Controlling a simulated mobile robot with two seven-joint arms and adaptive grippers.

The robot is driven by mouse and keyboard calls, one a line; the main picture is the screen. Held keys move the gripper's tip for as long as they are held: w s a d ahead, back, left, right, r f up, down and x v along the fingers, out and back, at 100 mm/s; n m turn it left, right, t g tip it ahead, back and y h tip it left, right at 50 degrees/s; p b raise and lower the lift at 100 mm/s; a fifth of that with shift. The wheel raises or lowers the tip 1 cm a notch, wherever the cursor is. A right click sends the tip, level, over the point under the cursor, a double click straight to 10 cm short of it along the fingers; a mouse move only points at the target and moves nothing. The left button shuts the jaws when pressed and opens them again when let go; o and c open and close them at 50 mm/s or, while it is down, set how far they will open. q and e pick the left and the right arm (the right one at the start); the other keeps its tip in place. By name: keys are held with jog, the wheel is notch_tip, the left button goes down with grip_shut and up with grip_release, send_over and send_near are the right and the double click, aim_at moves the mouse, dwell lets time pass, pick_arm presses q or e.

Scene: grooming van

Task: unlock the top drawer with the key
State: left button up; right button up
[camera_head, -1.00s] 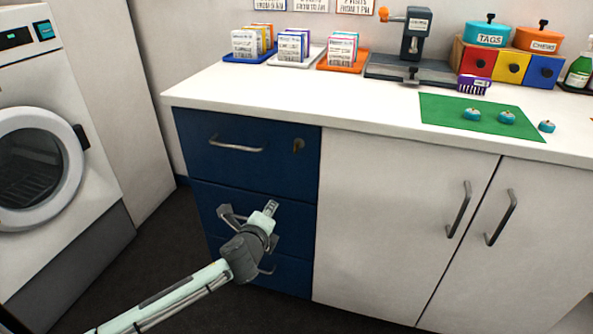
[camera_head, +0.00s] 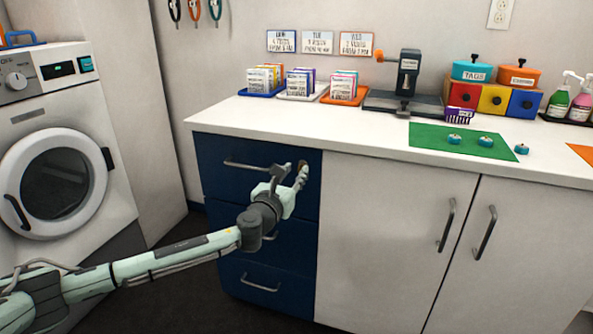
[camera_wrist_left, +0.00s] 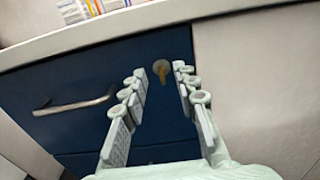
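The top drawer (camera_head: 222,149) is the uppermost of the blue drawers under the white counter, and it is closed. It also shows in the left wrist view (camera_wrist_left: 85,74). A small brass-coloured key (camera_wrist_left: 161,70) stands at the lock near the drawer's upper right corner. In the head view the lock is partly hidden by my gripper. My left gripper (camera_head: 291,175) is in front of the lock. In the left wrist view its fingers (camera_wrist_left: 160,74) are apart, one on each side of the key, with a gap visible around it. My right gripper is not in view.
The drawer's bar handle (camera_head: 246,166) is left of the lock. The white counter (camera_head: 330,134) overhangs just above, holding card trays and a green mat (camera_head: 440,140). White cupboard doors (camera_head: 385,220) stand right, and a washing machine (camera_head: 60,150) stands left.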

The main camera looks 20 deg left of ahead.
pick_arm(q)
jog(key=shift+w, duration=1.05)
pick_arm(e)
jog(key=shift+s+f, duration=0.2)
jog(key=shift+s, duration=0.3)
pick_arm(q)
jog(key=shift+c, duration=0.3)
grip_shut()
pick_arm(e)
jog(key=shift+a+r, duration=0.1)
